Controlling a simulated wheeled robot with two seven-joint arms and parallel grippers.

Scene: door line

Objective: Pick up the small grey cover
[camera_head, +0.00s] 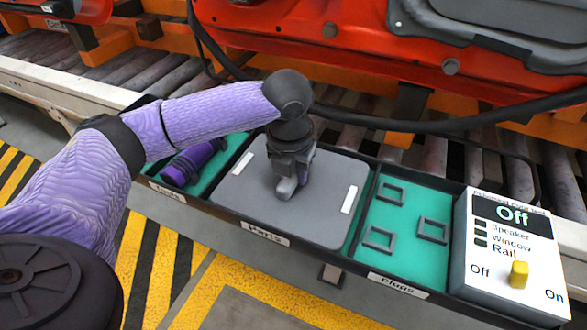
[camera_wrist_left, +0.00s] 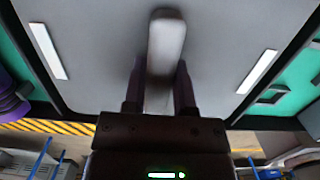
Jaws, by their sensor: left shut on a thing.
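My left gripper (camera_head: 290,182) points down over the large grey panel in the middle "Parts" compartment. It is shut on a small grey cover (camera_head: 286,188), of which only the lower end shows below the fingers. In the left wrist view the cover (camera_wrist_left: 166,42) is a light grey, rounded, elongated piece between the two dark fingers (camera_wrist_left: 160,85). I cannot tell whether it touches the panel beneath. My right gripper is not in view.
The large grey panel (camera_head: 240,195) has two white strips. A purple tool (camera_head: 190,163) lies in the left green compartment. Three dark square frames lie in the right "Plugs" compartment (camera_head: 405,255). A switch box (camera_head: 508,255) reading "Off" stands at the right. A black cable (camera_head: 400,124) runs behind.

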